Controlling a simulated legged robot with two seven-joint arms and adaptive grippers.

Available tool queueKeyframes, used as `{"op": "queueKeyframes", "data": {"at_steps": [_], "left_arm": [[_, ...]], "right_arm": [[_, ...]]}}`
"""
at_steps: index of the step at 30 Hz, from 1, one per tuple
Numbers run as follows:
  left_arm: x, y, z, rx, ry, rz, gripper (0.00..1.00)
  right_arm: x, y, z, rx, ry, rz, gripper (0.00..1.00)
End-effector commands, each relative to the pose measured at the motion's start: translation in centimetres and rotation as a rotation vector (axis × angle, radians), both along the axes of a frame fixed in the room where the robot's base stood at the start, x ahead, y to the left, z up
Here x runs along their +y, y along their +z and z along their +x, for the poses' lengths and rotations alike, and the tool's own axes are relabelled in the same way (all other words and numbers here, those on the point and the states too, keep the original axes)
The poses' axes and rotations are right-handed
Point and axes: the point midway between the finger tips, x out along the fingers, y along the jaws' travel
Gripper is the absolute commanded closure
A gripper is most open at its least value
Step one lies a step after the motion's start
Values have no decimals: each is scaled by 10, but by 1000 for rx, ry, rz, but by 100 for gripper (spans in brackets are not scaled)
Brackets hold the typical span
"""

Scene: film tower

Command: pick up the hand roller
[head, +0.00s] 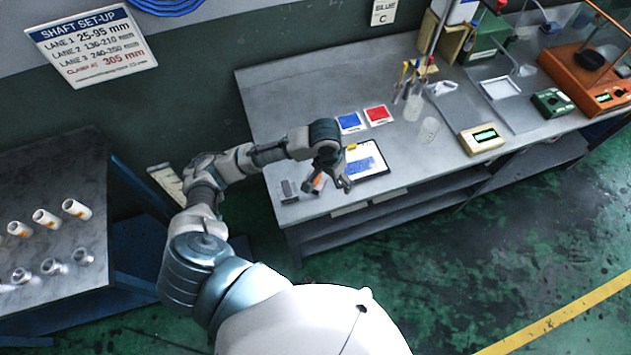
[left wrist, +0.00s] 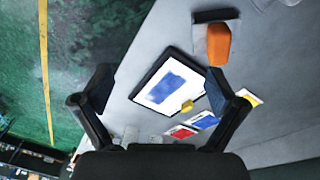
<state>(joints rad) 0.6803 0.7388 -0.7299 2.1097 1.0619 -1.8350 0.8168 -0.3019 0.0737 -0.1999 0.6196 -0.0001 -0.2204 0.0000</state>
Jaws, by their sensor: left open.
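The hand roller has an orange handle (head: 318,182) and lies at the near left corner of the grey bench, partly hidden by my gripper in the head view. In the left wrist view its orange handle (left wrist: 218,44) shows at the upper right, beside a dark block (left wrist: 215,15) that may be its drum. My left gripper (head: 331,184) is over the bench's front edge, just right of the roller. Its jaws (left wrist: 160,88) are open and empty, with the handle beyond the right fingertip, not between the fingers. My right gripper is not in view.
A framed sheet with a blue print (head: 368,163) lies right of the gripper. Blue (head: 350,122) and red (head: 377,115) cards lie behind it. A cup of tools (head: 413,105), a clear beaker (head: 428,130) and a yellow meter (head: 481,140) stand farther right. The bench's back left is bare.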

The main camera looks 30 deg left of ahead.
Motion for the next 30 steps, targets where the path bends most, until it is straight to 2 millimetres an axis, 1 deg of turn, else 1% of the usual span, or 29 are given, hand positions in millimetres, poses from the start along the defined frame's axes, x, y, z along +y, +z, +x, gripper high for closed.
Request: {"op": "queueKeyframes", "data": {"at_steps": [1,4,7,10,11,14,21,24,27,30], "left_arm": [[18,19,9,11,49,35,4],[43,46,14,54,144,74,4],[59,64,15,83,212,95,4],[66,70,16,99,245,102,4],[67,69,16,101,250,103,4],[67,54,15,106,253,104,4],[66,-4,14,106,250,104,4],[66,-25,15,103,249,102,4],[66,-39,15,101,250,102,4],[66,-47,15,101,250,102,4]], "right_arm": [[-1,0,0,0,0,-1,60],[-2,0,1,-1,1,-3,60],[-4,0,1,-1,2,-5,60],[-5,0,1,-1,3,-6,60],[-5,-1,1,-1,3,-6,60],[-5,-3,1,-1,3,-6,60],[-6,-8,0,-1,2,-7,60],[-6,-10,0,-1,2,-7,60],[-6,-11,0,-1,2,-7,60],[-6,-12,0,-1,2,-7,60]]}}
